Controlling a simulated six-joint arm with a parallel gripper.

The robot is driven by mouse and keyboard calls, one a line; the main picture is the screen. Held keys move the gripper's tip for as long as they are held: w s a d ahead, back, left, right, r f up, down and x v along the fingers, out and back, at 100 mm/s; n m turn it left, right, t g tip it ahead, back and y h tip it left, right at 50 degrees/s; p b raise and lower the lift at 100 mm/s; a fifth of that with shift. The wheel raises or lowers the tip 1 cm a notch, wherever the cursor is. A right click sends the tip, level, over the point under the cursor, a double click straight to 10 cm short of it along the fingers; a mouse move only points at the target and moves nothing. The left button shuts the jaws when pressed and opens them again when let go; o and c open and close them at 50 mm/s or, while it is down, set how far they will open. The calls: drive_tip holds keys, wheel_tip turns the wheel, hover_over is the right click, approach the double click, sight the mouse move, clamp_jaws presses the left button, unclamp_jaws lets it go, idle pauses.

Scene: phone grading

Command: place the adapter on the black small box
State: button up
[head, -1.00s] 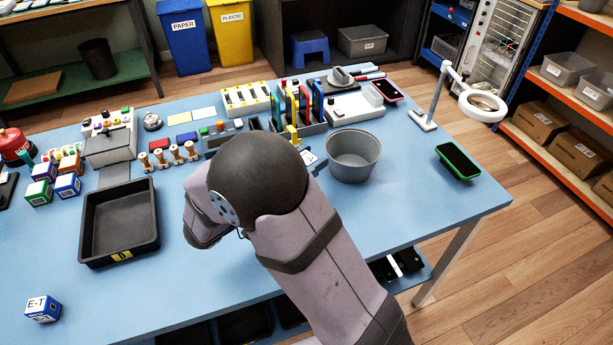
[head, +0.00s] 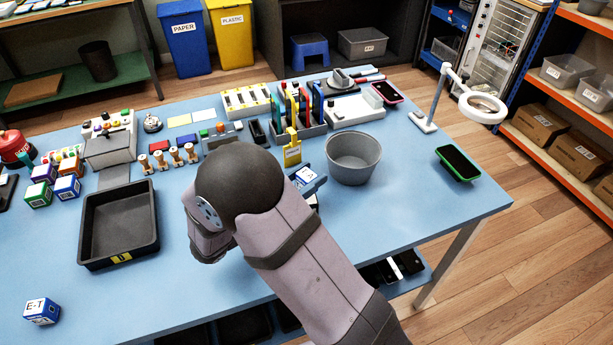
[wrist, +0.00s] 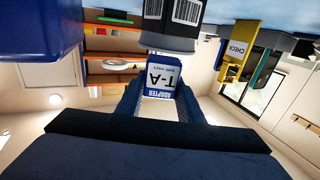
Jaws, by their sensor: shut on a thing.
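My gripper (wrist: 160,105) is shut on the adapter (wrist: 161,78), a small blue and white block with an upside-down "T-A" label in the wrist view. In the head view the adapter (head: 304,174) shows just right of my arm, with a blue finger beside it. In the head view only a black and white edge (head: 313,200) shows under the adapter. I cannot tell whether the adapter touches the box.
A grey round bin (head: 353,158) stands close to the right. A yellow CHECK sign (head: 292,150) and a rack of upright coloured pieces (head: 312,128) stand just behind. A black tray (head: 119,256) lies left. The table is clear at front right.

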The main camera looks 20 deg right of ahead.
drive_tip(key=shift+f, duration=0.55)
drive_tip(key=o, duration=1.1)
drive_tip(key=shift+r, duration=0.65)
drive_tip(key=b+v, duration=0.1)
drive_tip(key=v, duration=1.1)
drive_tip(key=shift+b, duration=0.35)
